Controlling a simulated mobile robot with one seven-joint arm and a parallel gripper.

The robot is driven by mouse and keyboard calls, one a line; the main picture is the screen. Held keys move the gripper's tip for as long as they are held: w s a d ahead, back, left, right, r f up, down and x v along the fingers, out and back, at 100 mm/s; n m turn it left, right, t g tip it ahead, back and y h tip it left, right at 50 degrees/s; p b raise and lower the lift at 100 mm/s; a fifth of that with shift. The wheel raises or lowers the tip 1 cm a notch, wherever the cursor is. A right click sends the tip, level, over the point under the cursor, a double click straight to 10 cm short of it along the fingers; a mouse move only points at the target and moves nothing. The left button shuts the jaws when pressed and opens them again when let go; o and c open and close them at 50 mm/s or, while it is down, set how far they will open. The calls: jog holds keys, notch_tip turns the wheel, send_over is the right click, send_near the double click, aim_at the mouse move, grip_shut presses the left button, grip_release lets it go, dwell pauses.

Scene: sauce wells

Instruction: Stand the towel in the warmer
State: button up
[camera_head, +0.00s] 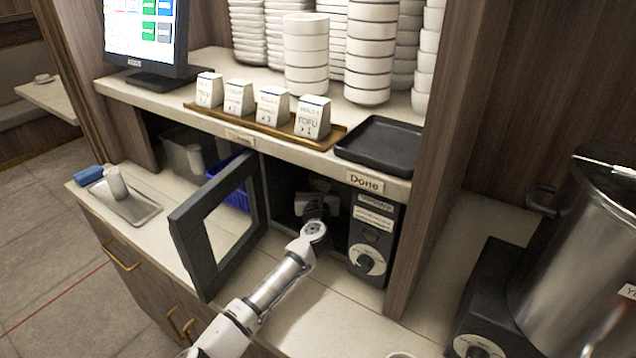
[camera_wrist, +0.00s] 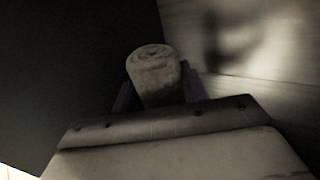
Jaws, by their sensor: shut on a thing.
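The warmer (camera_head: 374,238) is a dark box on the counter under the shelf, with its framed door (camera_head: 188,246) swung open to the left. My gripper (camera_head: 314,206) is inside its dark cavity, and my arm runs in from the front. In the wrist view my gripper (camera_wrist: 156,92) is shut on a pale rolled towel (camera_wrist: 154,72); its spiral end shows between the fingers. The towel's lower part is hidden by the gripper, and I cannot tell whether it touches the warmer floor. In the head view the cavity is too dark to make out the towel clearly.
A metal tray (camera_head: 140,211) at the left counter end holds a white roll (camera_head: 116,184), with a blue item (camera_head: 88,175) beside it. The open door stands close to the left of my arm. A large steel pot (camera_head: 585,255) stands at the right.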

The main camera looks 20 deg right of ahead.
jog(key=shift+s+a, duration=0.15)
jog(key=shift+s, duration=0.05)
jog(key=o, duration=1.1)
jog(key=shift+f, duration=0.1)
jog(key=shift+c, duration=0.2)
jog(key=shift+r, duration=0.3)
jog(key=shift+s+f, duration=0.15)
jog(key=shift+s, duration=0.1)
jog(key=b+v, duration=0.3)
jog(key=v, duration=0.8)
jog(key=shift+s+a, duration=0.1)
jog(key=shift+s, duration=0.1)
